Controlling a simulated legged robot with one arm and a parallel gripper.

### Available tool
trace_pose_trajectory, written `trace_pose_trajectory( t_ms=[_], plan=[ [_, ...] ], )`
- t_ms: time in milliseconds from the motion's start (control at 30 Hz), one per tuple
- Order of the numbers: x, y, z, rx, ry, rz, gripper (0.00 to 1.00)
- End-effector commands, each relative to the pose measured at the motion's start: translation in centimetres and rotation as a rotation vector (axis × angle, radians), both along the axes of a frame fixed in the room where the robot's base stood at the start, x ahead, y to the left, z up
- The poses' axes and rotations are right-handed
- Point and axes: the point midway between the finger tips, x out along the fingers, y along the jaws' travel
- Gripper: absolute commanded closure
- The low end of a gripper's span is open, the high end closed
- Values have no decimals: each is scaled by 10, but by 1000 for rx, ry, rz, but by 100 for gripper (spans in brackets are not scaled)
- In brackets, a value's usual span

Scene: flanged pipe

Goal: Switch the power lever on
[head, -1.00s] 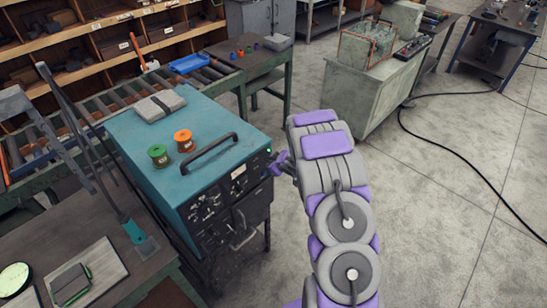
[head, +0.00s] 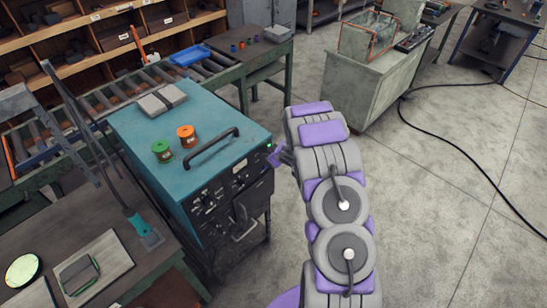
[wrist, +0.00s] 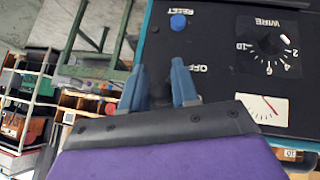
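The teal power unit (head: 185,150) stands on the left with a black control panel on its front. The panel (wrist: 215,30) fills the upper right of the wrist view, upside down, with an OFF label (wrist: 197,68) just beyond my fingers. My gripper (wrist: 158,72) has its two blue fingers apart, close to the panel's edge. In the head view my gripper (head: 278,156) is at the panel's right end, beside a small green light (head: 269,147). I cannot make out the power lever; the dark area between my fingers is unclear.
A blue RESET button (wrist: 179,21), a WIRE dial (wrist: 268,43) and a gauge (wrist: 263,107) are on the panel. A green spool (head: 162,150), an orange spool (head: 187,136) and a black handle (head: 211,148) top the unit. Open floor lies to the right.

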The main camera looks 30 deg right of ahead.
Motion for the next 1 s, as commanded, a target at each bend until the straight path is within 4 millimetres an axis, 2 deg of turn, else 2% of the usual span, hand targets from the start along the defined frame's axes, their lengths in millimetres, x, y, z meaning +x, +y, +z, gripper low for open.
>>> trace_pose_trajectory(
  t_ms=[33,200,567,1000],
  plan=[
    [0,0,0,0,0,0,66],
    [-3,0,0,1,2,-1,51],
    [-7,0,3,0,5,-1,51],
    [-44,-2,47,0,3,0,51]
  ],
)
